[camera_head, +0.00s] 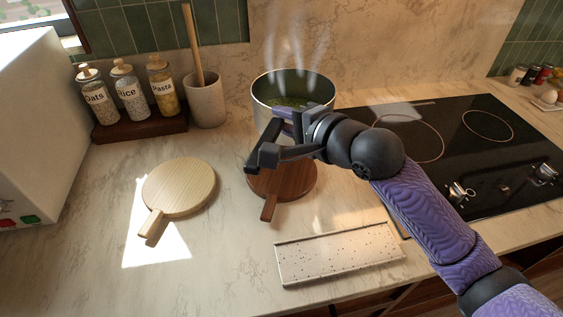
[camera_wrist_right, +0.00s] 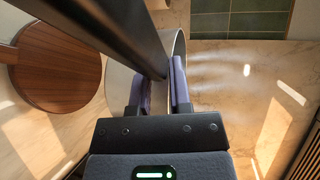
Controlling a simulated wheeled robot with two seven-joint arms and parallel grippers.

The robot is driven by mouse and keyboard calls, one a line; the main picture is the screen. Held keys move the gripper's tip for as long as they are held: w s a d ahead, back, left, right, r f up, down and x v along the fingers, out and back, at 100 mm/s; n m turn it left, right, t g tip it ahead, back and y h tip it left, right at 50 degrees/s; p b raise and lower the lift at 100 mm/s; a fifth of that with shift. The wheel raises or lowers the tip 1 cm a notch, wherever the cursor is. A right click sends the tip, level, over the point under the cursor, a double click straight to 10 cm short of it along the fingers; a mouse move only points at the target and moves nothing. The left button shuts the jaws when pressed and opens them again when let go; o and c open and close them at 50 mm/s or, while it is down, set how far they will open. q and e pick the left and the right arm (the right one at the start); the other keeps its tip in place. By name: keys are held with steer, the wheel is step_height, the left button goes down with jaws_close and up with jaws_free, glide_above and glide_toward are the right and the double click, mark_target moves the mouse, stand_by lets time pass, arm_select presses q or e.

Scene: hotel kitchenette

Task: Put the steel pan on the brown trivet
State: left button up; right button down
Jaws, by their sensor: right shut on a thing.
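The steel pan (camera_head: 263,117) has greenish contents and steam rising from it. It is behind the brown trivet in the head view; whether it touches the counter is unclear. The brown trivet (camera_head: 295,184) is a round wooden board with a short handle, partly covered by my arm. My right gripper (camera_head: 288,122) is shut on the pan's dark handle. In the right wrist view the handle (camera_wrist_right: 115,28) runs to the purple fingers (camera_wrist_right: 162,88), the pan wall (camera_wrist_right: 120,86) is behind it, and the trivet (camera_wrist_right: 58,65) is apart to the left. My left gripper is out of view.
A pale round board (camera_head: 180,187) lies left of the trivet, and a speckled tray (camera_head: 338,256) lies in front. A black hob (camera_head: 470,125) is at right. Jars (camera_head: 130,97) and a utensil crock (camera_head: 205,103) stand at the back left. Bare counter surrounds the trivet's left side.

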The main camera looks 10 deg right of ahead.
steer(key=shift+s+a+f+n, duration=0.3)
steer(key=shift+s+a, duration=0.2)
steer(key=shift+a, duration=0.2)
step_height(320, 180, down, 9)
steer(key=b, duration=0.4)
steer(key=shift+r, duration=0.15)
steer(key=c, duration=0.6)
jaws_free()
steer(key=shift+f, duration=0.2)
steer(key=shift+o, duration=0.2)
steer(key=p+v, duration=0.3)
steer(key=v, duration=0.9)
steer(key=shift+d, duration=0.15)
